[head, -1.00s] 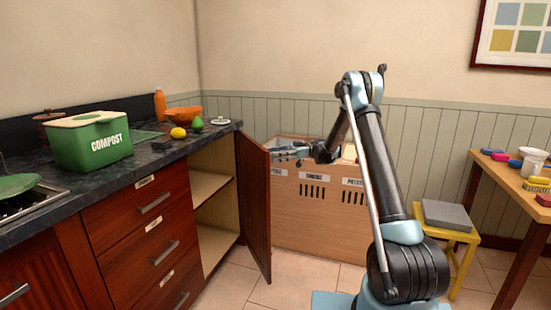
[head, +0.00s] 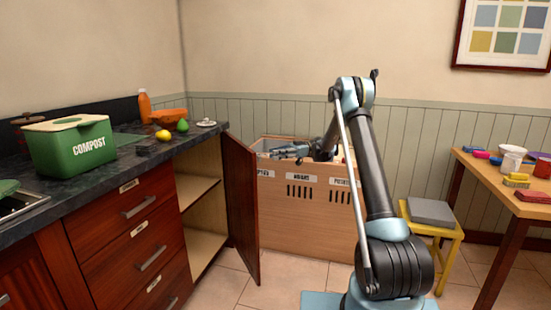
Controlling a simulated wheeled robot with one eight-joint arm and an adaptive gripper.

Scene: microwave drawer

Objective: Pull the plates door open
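The cabinet door (head: 241,205), dark red wood, stands swung open at the right end of the counter in the head view. Bare wooden shelves (head: 199,188) show in the open cabinet left of it. No label is visible on the door, so I cannot confirm it is the plates door. My gripper (head: 279,152) is right of the door's upper free edge, over the bin box, with a small gap in the picture. It looks empty. Its fingers are too small to tell open from shut.
A tall wooden bin box (head: 300,213) with labels stands behind and right of the door. A yellow stool (head: 432,228) and a wooden table (head: 500,185) are at the right. The counter (head: 110,170) holds a green compost box (head: 68,146). Tiled floor shows in front of the door.

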